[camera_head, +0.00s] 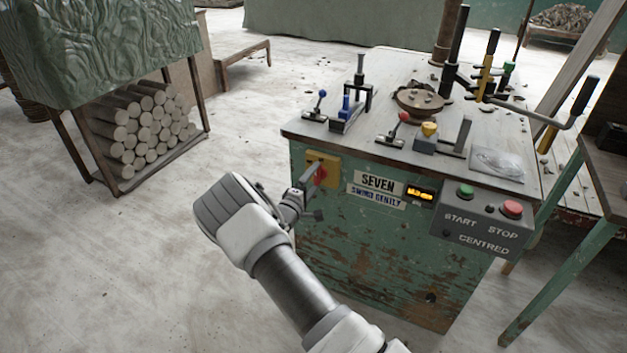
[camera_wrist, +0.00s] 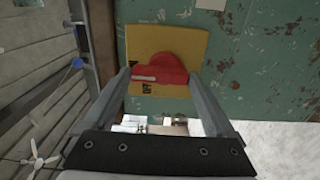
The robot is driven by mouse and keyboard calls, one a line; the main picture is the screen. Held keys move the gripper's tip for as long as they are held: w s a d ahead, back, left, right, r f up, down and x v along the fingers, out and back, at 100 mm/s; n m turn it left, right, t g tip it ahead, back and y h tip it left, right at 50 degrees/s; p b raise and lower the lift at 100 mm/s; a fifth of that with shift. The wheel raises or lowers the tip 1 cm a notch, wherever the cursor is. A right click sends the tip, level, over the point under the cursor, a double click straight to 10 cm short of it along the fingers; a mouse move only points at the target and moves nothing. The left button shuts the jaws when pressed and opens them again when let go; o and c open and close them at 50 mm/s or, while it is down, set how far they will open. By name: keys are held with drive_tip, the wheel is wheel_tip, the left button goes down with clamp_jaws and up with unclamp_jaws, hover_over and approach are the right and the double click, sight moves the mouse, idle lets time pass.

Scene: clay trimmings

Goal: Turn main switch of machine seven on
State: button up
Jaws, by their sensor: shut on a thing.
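Machine seven (camera_head: 365,245) is a worn green cabinet with a sign reading SEVEN (camera_head: 377,183). Its main switch is a red rotary knob (camera_head: 320,173) on a yellow plate (camera_head: 331,165), at the upper left of the front face. My gripper (camera_head: 309,174) is at the knob, coming from the left. In the wrist view the red knob (camera_wrist: 162,69) lies between the tips of my two fingers, in front of the yellow plate (camera_wrist: 195,42). The fingers are shut on the knob. Part of the knob is hidden by my gripper in the head view.
A grey box with a green START button (camera_head: 465,191) and a red STOP button (camera_head: 511,208) is at the front right corner. A small orange display (camera_head: 419,194) is lit. Levers and a pan (camera_head: 418,101) stand on top. A rack of clay rolls (camera_head: 140,125) stands left.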

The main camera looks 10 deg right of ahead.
drive_tip(key=o, duration=1.1)
drive_tip(key=shift+c, duration=0.2)
drive_tip(key=shift+s, duration=0.1)
drive_tip(key=p+v, duration=0.3)
drive_tip(key=v, duration=1.4)
drive_tip(key=shift+a, duration=0.15)
